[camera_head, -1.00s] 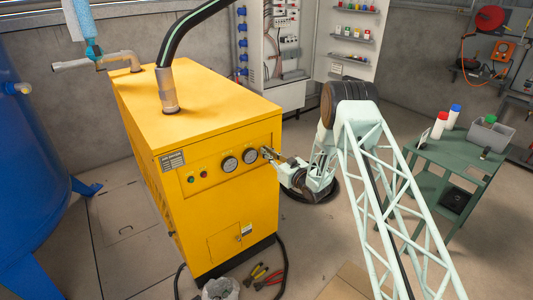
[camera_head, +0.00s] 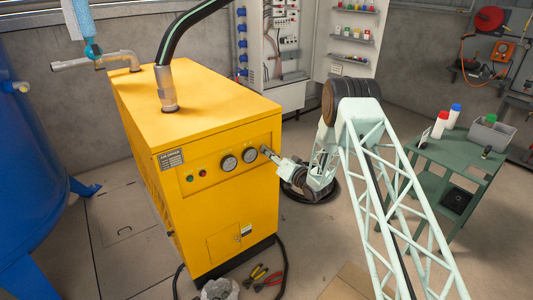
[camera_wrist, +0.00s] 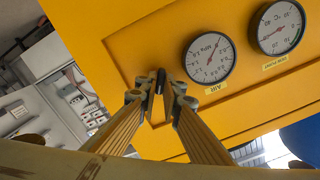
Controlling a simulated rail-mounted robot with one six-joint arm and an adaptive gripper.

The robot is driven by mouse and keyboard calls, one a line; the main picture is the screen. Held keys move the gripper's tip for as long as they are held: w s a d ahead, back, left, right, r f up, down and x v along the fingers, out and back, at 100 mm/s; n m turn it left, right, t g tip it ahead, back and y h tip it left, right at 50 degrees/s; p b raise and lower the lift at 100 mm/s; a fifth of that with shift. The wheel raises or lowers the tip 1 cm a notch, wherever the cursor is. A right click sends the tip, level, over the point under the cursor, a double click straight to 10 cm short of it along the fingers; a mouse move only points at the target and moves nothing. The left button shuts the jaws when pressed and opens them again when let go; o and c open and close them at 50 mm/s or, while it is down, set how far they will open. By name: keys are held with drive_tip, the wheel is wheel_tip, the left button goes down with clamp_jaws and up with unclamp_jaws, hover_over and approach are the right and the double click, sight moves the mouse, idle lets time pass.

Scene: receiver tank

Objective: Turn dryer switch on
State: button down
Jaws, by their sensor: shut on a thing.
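The yellow air dryer (camera_head: 215,160) stands in the middle of the head view. Its front panel carries two round gauges, a green button (camera_head: 189,179) and a red button (camera_head: 202,173). My gripper (camera_head: 266,151) is at the panel's right end, beside the right gauge (camera_head: 249,155). In the wrist view my gripper (camera_wrist: 162,92) has its two fingers closed on the small dark dryer switch (camera_wrist: 160,80) against the yellow panel. The fingers hide most of the switch, so its exact turn cannot be told.
A blue tank (camera_head: 30,180) stands at the left. A green cart (camera_head: 450,160) with bottles and a grey bin is at the right. Pliers (camera_head: 262,275) and a hose lie on the floor by the dryer. An open electrical cabinet (camera_head: 280,50) is behind.

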drive_tip(key=m, duration=1.1)
drive_tip(key=shift+f, duration=0.1)
drive_tip(key=shift+m, duration=0.3)
idle(0.4)
drive_tip(key=c, duration=2.8)
unclamp_jaws()
drive_tip(key=shift+d, duration=0.15)
drive_tip(key=shift+v, duration=5.9)
